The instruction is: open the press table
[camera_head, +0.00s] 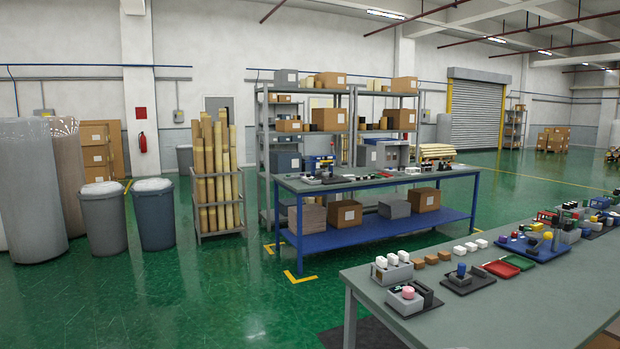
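Two workbenches are in the head view, and I cannot tell which, if either, is the press table. The near bench (490,315) has a grey top and fills the lower right, with several small blocks, trays and fixtures on it. The farther bench (350,184) stands mid-room with a grey top, blue legs and a blue lower shelf (375,229). Small parts lie on its top, and boxes stand on its shelf. No handle or lid can be made out on either. My gripper is not in view.
Wrapped rolls (28,190) stand at the far left beside two grey bins (103,222) (153,220). Green floor (180,300) is clear at the front left and between the benches.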

